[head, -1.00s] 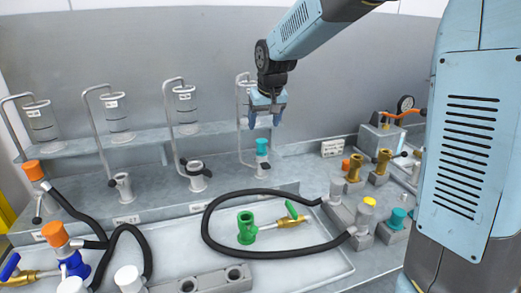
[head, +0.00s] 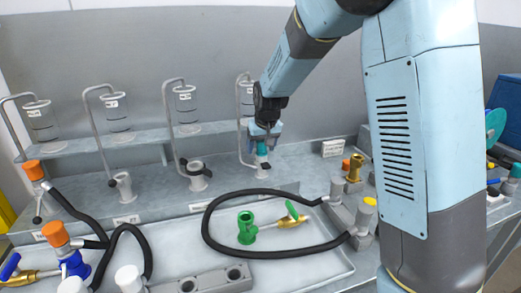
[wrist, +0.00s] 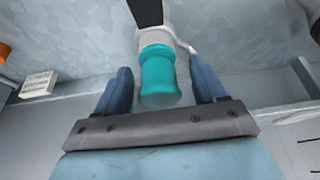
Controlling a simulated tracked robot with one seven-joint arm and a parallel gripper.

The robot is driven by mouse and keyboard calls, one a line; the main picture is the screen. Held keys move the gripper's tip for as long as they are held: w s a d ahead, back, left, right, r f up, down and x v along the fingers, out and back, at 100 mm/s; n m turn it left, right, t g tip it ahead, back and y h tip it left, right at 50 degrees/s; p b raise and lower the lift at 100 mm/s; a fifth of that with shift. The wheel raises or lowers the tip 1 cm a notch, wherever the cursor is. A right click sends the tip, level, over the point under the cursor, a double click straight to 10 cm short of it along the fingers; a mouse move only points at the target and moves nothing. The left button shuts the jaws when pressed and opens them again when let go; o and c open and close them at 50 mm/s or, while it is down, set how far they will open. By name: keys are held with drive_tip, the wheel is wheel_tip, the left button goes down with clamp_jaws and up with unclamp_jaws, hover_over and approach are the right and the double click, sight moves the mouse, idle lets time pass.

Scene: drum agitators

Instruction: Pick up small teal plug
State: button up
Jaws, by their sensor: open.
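The small teal plug (head: 262,149) sits upright in a grey fitting on the raised ledge, below the rightmost cylinder. In the wrist view the plug (wrist: 158,76) lies between the two blue fingers, with a visible gap on each side. My gripper (head: 264,146) is open around the plug's upper part, its fingers apart from it; it also shows in the wrist view (wrist: 160,90). The fingers partly hide the plug in the head view.
A curved pipe (head: 240,110) rises close to the left of my gripper. A green fitting (head: 247,228) and a black hose (head: 215,205) lie on the tray in front. A brass fitting (head: 354,168) stands to the right.

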drive_tip(key=shift+w+f, duration=0.1)
drive_tip(key=shift+f, duration=0.2)
drive_tip(key=c, duration=1.1)
drive_tip(key=shift+r, duration=0.1)
drive_tip(key=shift+r, duration=0.3)
wheel_tip(320, 180, up, 2)
drive_tip(key=shift+r, duration=0.2)
drive_tip(key=s+d+r, duration=0.2)
drive_tip(key=s+r, duration=0.1)
drive_tip(key=s, duration=0.1)
drive_tip(key=s+d+r, duration=0.2)
drive_tip(key=s+r, duration=0.1)
drive_tip(key=s, duration=0.1)
drive_tip(key=s+d+r, duration=0.2)
drive_tip(key=s+r, duration=0.1)
drive_tip(key=s, duration=0.1)
drive_tip(key=shift+s+r, duration=0.3)
drive_tip(key=shift+r, duration=0.1)
